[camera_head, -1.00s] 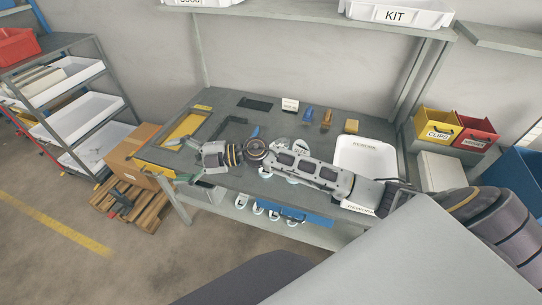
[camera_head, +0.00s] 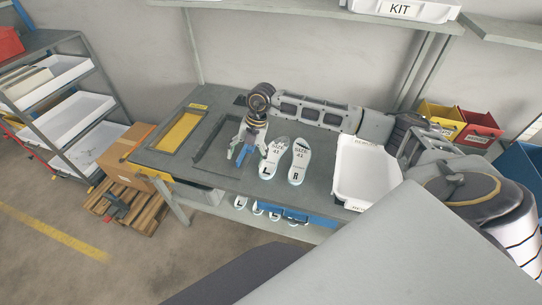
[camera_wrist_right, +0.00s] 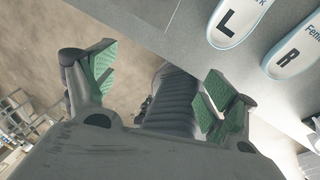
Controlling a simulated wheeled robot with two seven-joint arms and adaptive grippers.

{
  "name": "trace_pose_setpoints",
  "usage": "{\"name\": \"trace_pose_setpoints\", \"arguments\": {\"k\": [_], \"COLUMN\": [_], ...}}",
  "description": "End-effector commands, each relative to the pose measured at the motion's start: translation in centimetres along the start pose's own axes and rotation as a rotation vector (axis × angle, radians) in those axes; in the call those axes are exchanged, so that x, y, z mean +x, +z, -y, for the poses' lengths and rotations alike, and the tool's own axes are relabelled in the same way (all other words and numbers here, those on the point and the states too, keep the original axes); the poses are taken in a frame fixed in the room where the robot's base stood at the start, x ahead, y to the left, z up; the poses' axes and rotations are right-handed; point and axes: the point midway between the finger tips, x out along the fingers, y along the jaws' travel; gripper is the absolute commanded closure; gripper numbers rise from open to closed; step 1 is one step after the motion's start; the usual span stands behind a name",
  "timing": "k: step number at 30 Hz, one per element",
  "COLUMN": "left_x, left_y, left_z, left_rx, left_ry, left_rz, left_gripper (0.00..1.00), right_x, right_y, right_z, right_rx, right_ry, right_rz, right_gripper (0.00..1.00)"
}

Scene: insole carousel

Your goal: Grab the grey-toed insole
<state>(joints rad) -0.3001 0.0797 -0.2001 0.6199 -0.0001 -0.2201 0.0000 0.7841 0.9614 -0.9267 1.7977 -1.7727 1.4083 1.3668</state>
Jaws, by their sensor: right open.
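Two pale insoles lie side by side on the grey bench. The left one (camera_head: 272,162) is marked L, the right one (camera_head: 298,164) is marked R, and both read size 41. I cannot tell a grey toe on either. My right gripper (camera_head: 248,152) is open and empty, just left of the L insole in the head view. Its green-padded fingers (camera_wrist_right: 160,85) show wide apart. My left gripper is not in view.
A white rework tray (camera_head: 368,172) stands right of the insoles. A yellow-framed recess (camera_head: 180,131) and a dark cutout (camera_head: 215,143) are at the left. More insoles (camera_head: 257,209) sit on the lower shelf.

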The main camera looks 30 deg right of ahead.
Motion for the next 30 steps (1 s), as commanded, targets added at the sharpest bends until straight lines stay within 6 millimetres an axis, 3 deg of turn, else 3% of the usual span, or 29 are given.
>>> {"name": "trace_pose_setpoints", "arguments": {"k": [3, 9, 23, 30], "left_x": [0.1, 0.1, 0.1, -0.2], "left_y": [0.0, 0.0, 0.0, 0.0], "left_z": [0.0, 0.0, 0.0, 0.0], "left_rx": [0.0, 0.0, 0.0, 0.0], "left_ry": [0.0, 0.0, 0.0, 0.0], "left_rz": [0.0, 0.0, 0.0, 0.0], "left_gripper": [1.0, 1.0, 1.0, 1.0], "right_x": [-1.8, -3.8, -4.0, -2.3], "right_y": [2.9, 5.3, 5.7, 5.9], "right_z": [3.0, 5.9, 6.4, 6.8], "right_rx": [0.055, 0.12, 0.131, 0.132], "right_ry": [-0.115, -0.225, -0.242, -0.243], "right_rz": [0.089, 0.173, 0.185, 0.183], "right_gripper": [0.15, 0.15, 0.15, 0.15]}}
